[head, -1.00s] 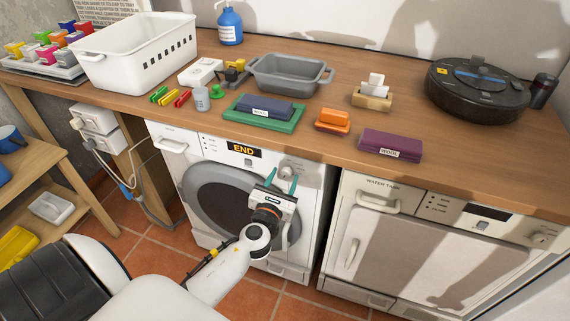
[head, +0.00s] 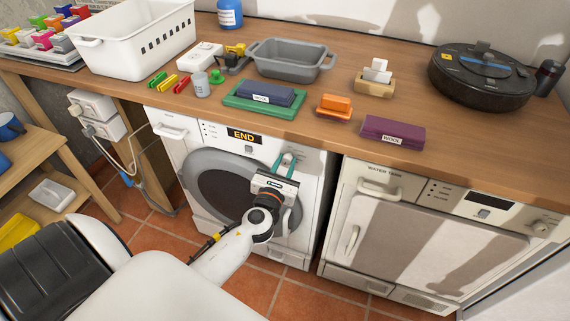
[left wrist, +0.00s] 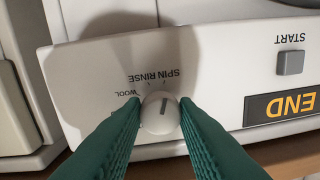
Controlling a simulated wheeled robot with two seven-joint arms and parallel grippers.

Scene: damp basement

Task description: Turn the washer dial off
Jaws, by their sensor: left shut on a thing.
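The washer (head: 215,150) stands under the left part of the worktop, its round door shut and its display (head: 243,136) reading END. Its white dial (left wrist: 160,113) shows in the left wrist view, with a dark pointer line towards the upside-down SPIN RINSE lettering. WOOL is printed to the left of it. My left gripper (head: 285,161) has its teal fingers on either side of the dial, shut on it. The fingers (left wrist: 160,118) hide part of the dial's surrounding markings. My right gripper is not in view.
A dryer (head: 430,230) marked WATER TANK stands to the right. The wooden worktop (head: 330,70) above holds a white basket (head: 135,45), a grey tub (head: 290,68), wool-labelled blocks and a black round device (head: 480,78). A low wooden shelf is at left.

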